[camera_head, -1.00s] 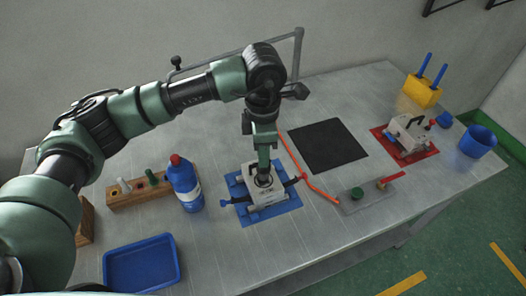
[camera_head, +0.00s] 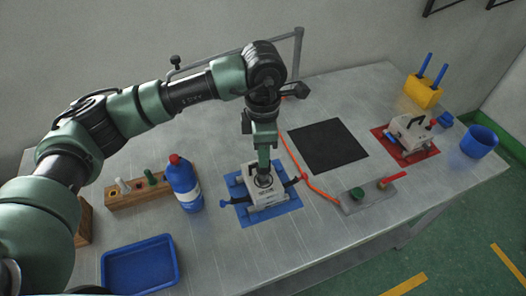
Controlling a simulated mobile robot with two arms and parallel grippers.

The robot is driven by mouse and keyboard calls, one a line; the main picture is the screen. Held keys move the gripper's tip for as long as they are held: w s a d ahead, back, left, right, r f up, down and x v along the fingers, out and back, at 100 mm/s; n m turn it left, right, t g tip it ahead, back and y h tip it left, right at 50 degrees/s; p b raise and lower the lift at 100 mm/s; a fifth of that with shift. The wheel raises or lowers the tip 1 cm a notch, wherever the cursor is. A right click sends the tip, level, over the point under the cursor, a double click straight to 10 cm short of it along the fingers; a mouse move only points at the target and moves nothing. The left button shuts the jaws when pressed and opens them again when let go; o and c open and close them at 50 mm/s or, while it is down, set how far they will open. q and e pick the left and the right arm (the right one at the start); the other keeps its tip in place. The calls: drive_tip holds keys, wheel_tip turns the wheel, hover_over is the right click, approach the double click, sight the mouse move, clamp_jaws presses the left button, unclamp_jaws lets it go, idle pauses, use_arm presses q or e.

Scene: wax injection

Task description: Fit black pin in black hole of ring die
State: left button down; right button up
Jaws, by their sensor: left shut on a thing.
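My left gripper (camera_head: 264,174) points straight down at the top of this die. It is shut on a small dark piece, which looks like the black pin; the fingers mostly hide it. The hole beneath is hidden, so I cannot tell how deep the pin sits. A second white die (camera_head: 409,132) stands on a red mat (camera_head: 428,153) at the right. My right gripper is not in view.
A wooden rack (camera_head: 133,198) holds a white pin (camera_head: 123,186) and a green pin (camera_head: 150,178). A blue bottle (camera_head: 184,186) stands close left of the die. A blue tray (camera_head: 140,265), black mat (camera_head: 328,146), grey plate (camera_head: 352,207) and blue cup (camera_head: 479,141) surround the work area.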

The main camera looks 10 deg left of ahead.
use_arm(q)
drive_tip(key=shift+b, duration=0.35)
drive_tip(key=shift+b, duration=0.35)
idle(0.6)
drive_tip(key=shift+f+b, duration=2.15)
drive_tip(key=shift+f, duration=0.1)
drive_tip(key=c, duration=1.2)
unclamp_jaws()
drive_tip(key=shift+c, duration=0.2)
drive_tip(key=shift+r, duration=0.15)
wheel_tip(320, 180, up, 7)
drive_tip(key=shift+b, duration=0.8)
drive_tip(key=shift+r, duration=0.35)
